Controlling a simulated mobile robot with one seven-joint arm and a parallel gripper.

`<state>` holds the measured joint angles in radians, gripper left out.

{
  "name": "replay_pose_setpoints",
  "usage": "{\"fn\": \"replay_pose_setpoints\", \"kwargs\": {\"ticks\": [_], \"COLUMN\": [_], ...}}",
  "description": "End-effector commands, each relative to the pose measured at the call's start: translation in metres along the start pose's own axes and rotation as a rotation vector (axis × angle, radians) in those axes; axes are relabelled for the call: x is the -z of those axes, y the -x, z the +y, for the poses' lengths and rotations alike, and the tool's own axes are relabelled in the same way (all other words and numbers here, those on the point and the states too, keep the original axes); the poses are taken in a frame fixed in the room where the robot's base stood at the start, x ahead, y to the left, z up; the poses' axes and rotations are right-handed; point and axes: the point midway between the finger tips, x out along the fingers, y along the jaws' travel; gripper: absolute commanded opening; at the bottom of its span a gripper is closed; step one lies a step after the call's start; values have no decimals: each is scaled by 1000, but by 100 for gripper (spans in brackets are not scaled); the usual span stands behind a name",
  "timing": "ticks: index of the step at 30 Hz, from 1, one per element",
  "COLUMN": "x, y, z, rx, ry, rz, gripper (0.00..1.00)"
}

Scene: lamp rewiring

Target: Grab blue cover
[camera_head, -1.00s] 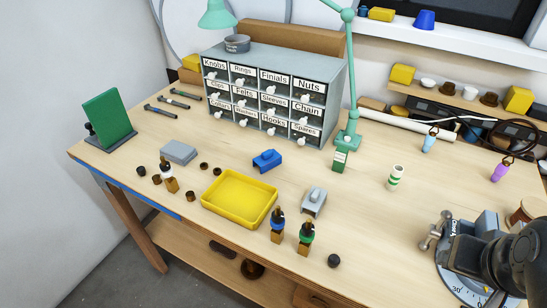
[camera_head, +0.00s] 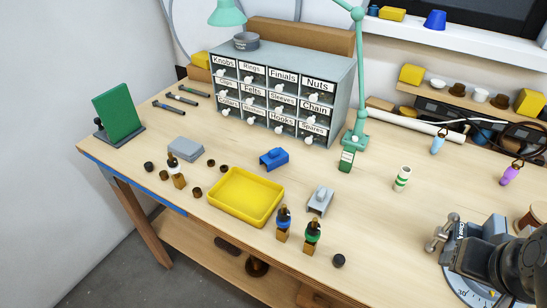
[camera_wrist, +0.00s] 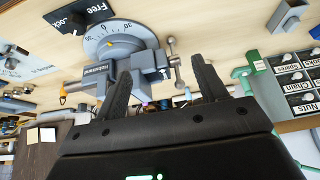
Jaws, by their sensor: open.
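The blue cover (camera_head: 274,159), a small blue block-like piece with a raised part on top, sits on the table in front of the drawer cabinet. Beyond the fingers is a grey vise (camera_wrist: 130,62) with a round dial. In the head view my dark arm is at the lower right, far from the blue cover, and hides part of the vise.
The drawer cabinet (camera_head: 330,68) and green lamp base (camera_head: 347,160) stand behind.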

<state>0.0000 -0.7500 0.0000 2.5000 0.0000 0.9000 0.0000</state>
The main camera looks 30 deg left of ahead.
Motion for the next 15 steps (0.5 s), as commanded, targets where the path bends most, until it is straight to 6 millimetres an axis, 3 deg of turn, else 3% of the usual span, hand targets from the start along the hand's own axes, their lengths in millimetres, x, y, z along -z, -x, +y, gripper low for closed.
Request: {"fn": "replay_pose_setpoints", "kwargs": {"ticks": [8, 11, 15], "x": [7, 24, 64], "y": [1, 3, 5], "z": [-3, -11, -33], "rx": [6, 18, 44], "ry": [-4, -20, -60], "rz": [-5, -26, -73], "gripper": [65, 65, 65]}}
